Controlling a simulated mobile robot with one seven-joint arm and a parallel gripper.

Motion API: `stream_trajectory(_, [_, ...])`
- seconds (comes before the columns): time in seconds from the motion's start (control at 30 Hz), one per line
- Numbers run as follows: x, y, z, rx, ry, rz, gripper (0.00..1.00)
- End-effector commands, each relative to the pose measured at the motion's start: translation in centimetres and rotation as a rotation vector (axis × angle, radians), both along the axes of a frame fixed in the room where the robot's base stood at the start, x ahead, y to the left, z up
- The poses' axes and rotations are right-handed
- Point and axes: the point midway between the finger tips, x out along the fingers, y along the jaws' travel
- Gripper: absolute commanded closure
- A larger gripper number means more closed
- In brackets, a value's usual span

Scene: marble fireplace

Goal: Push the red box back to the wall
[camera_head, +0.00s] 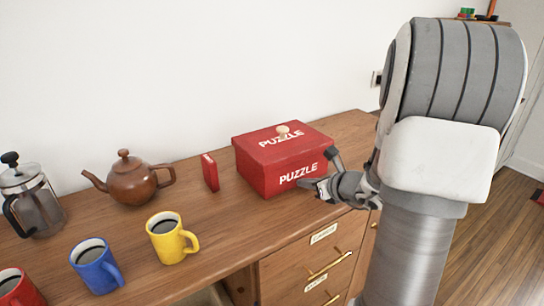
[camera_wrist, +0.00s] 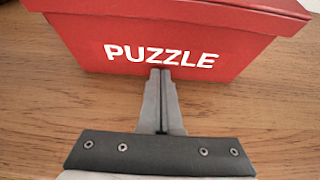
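The red box (camera_head: 280,163), with a lid and the word PUZZLE, sits on the wooden cabinet top (camera_head: 215,215). It is towards the right end, with a gap of wood between it and the white wall (camera_head: 200,60). In the wrist view the box's front face (camera_wrist: 85,45) fills the top. My gripper (camera_head: 309,184) is low in front of the box's front face. In the wrist view my gripper's fingers (camera_wrist: 160,75) are pressed together with nothing between them. The tips are at the box's lower front edge; I cannot tell whether they touch it.
A thin red upright item (camera_head: 210,172) stands just left of the box. A brown teapot (camera_head: 131,180), a French press (camera_head: 31,197) and yellow (camera_head: 170,238), blue (camera_head: 95,266) and red (camera_head: 18,288) mugs stand further left. A small light knob-like thing (camera_head: 283,130) shows on the lid.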

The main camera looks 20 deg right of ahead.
Motion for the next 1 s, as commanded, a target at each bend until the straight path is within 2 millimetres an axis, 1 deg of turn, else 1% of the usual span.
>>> stream_trajectory(1.0, [4.1, 0.7, 0.0, -0.001, -0.001, 0.003, 1.0])
